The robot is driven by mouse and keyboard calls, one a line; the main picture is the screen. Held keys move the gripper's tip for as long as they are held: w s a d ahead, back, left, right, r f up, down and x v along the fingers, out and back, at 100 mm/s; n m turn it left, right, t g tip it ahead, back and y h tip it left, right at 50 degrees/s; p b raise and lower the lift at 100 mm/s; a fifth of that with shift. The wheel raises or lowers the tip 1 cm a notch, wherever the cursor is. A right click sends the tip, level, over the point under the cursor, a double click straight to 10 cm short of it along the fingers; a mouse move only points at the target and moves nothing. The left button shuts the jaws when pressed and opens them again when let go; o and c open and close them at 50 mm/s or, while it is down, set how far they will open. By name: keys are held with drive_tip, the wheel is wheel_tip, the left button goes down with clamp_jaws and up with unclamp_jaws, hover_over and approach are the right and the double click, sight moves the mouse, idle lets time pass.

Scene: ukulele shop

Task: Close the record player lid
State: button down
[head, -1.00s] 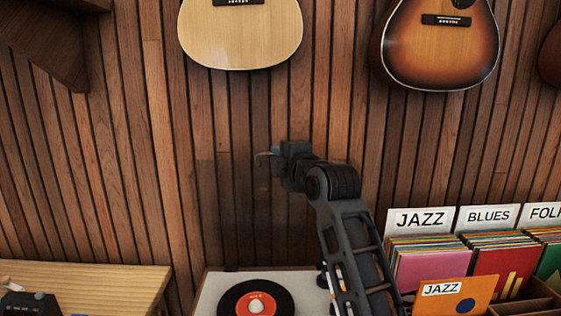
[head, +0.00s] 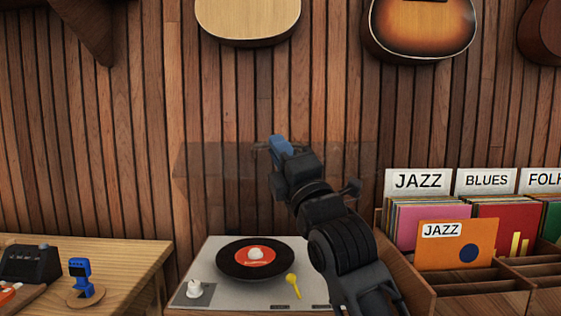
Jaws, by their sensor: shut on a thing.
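The record player (head: 215,262) stands below centre in the head view, with a black record (head: 232,263) with a red label on its platter. Its clear, smoky lid (head: 215,172) is raised and tilted over the player, partway between upright and flat, and is hard to see against the wall. My gripper (head: 273,145) is at the lid's upper edge, near the middle, shut on it. The fingertips are small and partly hidden by the blue gripper body. My arm covers the player's right side.
A yellow spoon-shaped piece (head: 292,285) and a white knob (head: 194,288) are on the player's deck. Record crates (head: 470,283) stand close on the right. A wooden table (head: 125,262) with small devices is on the left. Guitars (head: 248,20) hang above.

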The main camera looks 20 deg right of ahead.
drive_tip(key=s+a+f+b, duration=0.1)
drive_tip(key=s+f+b, duration=0.2)
drive_tip(key=f, duration=0.3)
drive_tip(key=s+a+f+n+b, duration=0.1)
drive_tip(key=s+f+b, duration=0.3)
drive_tip(key=f+b, duration=0.2)
drive_tip(key=s+a+f+t+y+b, duration=0.1)
drive_tip(key=s+f+b, duration=0.3)
drive_tip(key=f, duration=0.3)
drive_tip(key=shift+a+f+b, duration=0.15)
drive_tip(key=shift+f+b, duration=0.25)
drive_tip(key=shift+b, duration=0.2)
drive_tip(key=c, duration=1.4)
unclamp_jaws()
drive_tip(key=shift+c, duration=0.2)
